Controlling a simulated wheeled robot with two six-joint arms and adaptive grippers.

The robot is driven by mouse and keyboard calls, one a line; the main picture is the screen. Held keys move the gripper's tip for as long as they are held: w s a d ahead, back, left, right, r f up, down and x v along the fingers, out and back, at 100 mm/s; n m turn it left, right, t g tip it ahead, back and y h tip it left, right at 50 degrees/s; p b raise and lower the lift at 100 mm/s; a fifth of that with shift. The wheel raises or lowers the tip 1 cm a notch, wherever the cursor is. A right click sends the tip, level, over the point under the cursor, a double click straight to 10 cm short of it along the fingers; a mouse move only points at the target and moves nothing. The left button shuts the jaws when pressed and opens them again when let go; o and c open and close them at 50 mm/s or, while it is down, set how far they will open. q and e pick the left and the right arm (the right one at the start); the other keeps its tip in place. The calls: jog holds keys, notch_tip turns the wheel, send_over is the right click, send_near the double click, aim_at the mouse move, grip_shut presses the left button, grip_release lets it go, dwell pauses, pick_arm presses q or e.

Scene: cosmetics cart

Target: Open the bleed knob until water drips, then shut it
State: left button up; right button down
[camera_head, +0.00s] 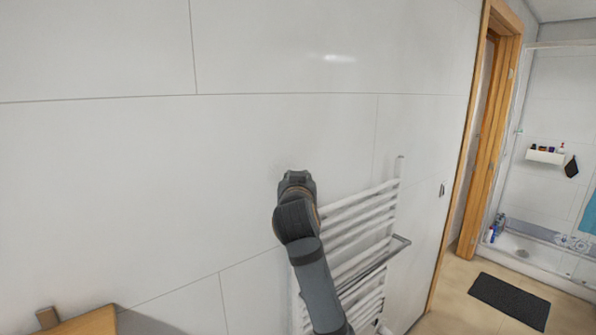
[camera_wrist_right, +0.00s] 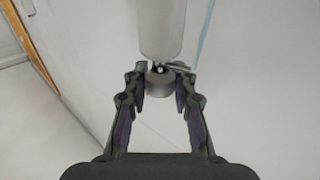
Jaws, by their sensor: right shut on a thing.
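The white towel radiator (camera_head: 345,235) is mounted on the tiled wall, and my right arm covers part of its left side. In the right wrist view, the end of its white tube (camera_wrist_right: 162,28) comes in from the top. A small grey round knob (camera_wrist_right: 160,82) sits at that end. My right gripper (camera_wrist_right: 160,78) has its two fingers closed on the knob from both sides. In the head view the gripper (camera_head: 297,177) is at the radiator's upper left corner, and the knob is hidden there. I cannot make out any water drops. My left gripper is not in view.
A wooden surface (camera_head: 85,323) shows at the bottom left. A wooden door frame (camera_head: 488,130) stands right of the radiator. Beyond it are a shower area and a dark mat (camera_head: 508,300) on the floor. The wall left of my right arm is bare.

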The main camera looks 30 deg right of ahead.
jog(key=m+g+h+b, duration=0.2)
jog(key=m+g+h, duration=0.1)
jog(key=g+h, duration=0.1)
jog(key=shift+a+f+m, duration=0.1)
jog(key=shift+f+m, duration=0.05)
jog(key=shift+m, duration=0.15)
jog(key=shift+r+m+g+h+b, duration=0.2)
jog(key=shift+m+g+h+b, duration=1.4)
jog(key=shift+g, duration=0.8)
jog(key=shift+m+p, duration=0.3)
jog(key=c, duration=1.1)
grip_release()
jog(key=shift+o, duration=0.2)
notch_tip(320, 180, up, 10)
